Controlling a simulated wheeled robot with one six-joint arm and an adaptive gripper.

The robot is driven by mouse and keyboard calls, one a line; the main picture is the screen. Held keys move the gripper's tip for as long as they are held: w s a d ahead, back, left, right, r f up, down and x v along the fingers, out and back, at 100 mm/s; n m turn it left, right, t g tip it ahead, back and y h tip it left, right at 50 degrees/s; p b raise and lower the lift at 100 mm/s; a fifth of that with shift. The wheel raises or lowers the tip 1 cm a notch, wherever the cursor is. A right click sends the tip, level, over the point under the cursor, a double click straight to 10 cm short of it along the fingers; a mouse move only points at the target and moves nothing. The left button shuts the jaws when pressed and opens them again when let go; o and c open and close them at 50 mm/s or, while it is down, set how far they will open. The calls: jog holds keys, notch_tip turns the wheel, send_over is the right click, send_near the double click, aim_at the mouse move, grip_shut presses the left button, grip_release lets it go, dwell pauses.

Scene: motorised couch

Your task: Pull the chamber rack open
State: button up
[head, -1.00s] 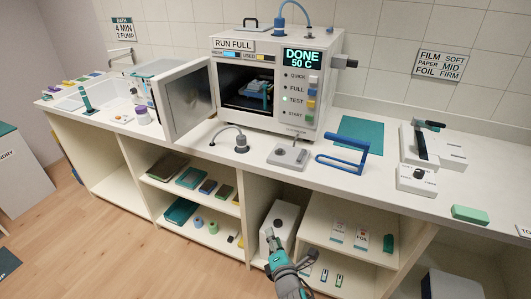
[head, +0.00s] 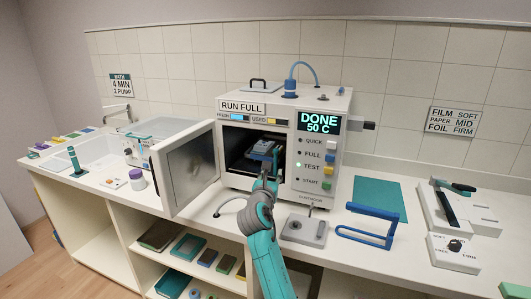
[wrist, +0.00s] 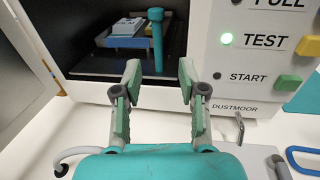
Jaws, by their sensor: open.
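The white sterilizer chamber (head: 232,180) has its door (head: 185,165) swung open to the left, and its display reads DONE 50 C. An upright teal post with a rounded top (wrist: 157,42) stands at the rack's front, right of the tray. My gripper (wrist: 160,74) is open and empty, pointing into the chamber mouth. In the wrist view the post shows between and beyond my fingertips, apart from them. In the head view my gripper (head: 265,170) hides part of the rack.
The open door bounds the left side and the button panel (head: 316,165) the right. A grey tap-like hose (head: 228,206) and a grey box with a lever (head: 304,229) stand on the counter in front. A blue bar frame (head: 370,225) lies to the right.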

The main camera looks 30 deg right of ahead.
aim_at(276, 158)
jog(key=x, duration=1.1)
jog(key=shift+w+d+r, duration=0.15)
jog(key=shift+w+r, duration=0.15)
jog(key=shift+w, duration=0.1)
grip_shut()
